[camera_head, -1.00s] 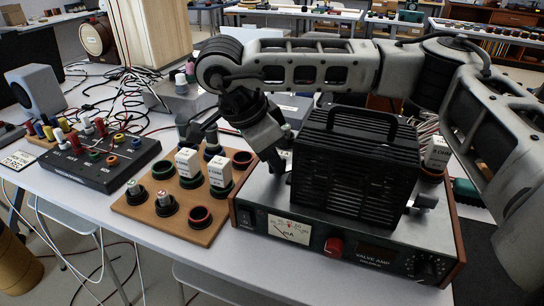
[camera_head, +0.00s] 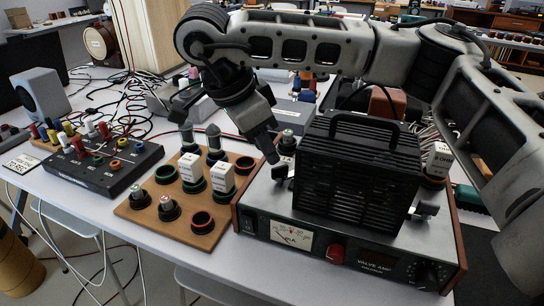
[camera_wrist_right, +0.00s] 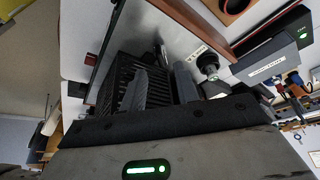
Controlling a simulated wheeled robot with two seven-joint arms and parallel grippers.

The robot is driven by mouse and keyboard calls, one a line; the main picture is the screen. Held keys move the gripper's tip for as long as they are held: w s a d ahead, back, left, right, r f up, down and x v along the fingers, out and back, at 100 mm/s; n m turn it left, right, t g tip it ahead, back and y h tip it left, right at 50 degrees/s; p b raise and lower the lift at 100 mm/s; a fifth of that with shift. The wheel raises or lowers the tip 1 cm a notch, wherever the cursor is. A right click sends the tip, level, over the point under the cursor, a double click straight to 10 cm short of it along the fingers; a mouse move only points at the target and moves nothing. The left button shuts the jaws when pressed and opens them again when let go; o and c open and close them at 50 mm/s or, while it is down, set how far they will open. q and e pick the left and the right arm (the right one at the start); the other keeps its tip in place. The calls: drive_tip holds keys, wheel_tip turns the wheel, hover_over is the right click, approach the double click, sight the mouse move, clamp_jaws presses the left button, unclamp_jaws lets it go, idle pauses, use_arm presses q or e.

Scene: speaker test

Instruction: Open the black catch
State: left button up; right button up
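The black ribbed cage (camera_head: 357,172) with a top handle stands on the valve amp (camera_head: 340,243). A small dark catch (camera_head: 280,172) sits at the cage's left side. A greyer catch (camera_head: 426,209) shows at its right side. My right gripper (camera_head: 268,150) points down just above and behind the left catch, apparently not touching it. In the wrist view its two fingers (camera_wrist_right: 160,88) stand apart, with the cage (camera_wrist_right: 115,92) beside and beyond them; I see nothing held. Whether the left catch is open or latched is too small to tell. My left gripper is not in view.
A wooden socket board (camera_head: 200,235) with tubes and white boxes stands close left of the amp. A black patch box (camera_head: 100,170) and loose cables lie further left. My right arm spans above the cage. A tube (camera_head: 287,142) stands behind the left catch.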

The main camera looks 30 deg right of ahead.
drive_tip(key=p+v, duration=0.2)
drive_tip(key=v, duration=0.8)
drive_tip(key=shift+a+r, duration=0.2)
